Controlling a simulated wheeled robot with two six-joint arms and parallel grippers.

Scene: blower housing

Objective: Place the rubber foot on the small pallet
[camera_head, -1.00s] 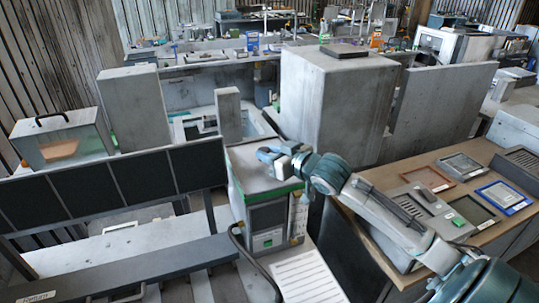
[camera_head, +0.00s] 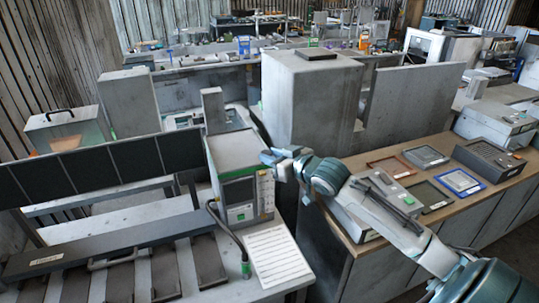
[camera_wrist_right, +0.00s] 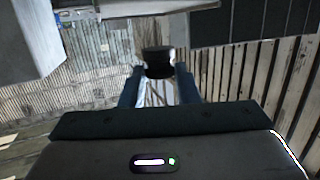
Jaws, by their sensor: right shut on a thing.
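My right gripper (camera_head: 274,158) reaches in from the right in the head view, just right of the grey box-shaped device with a green edge. In the right wrist view its two blue fingers (camera_wrist_right: 158,88) are closed on a short black round piece, which I take for the rubber foot (camera_wrist_right: 157,62). The piece shows at the far end of the fingers, with nothing seen touching it from below. In the head view the piece is too small to make out. I cannot tell which thing is the small pallet. My left gripper is not in view.
The grey device (camera_head: 240,165) stands on the left bench beside a white lined sheet (camera_head: 277,256). Framed trays, such as a blue one (camera_head: 461,182) and a green one (camera_head: 430,196), lie on the right wooden bench. A tall grey cabinet (camera_head: 310,100) stands behind my gripper.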

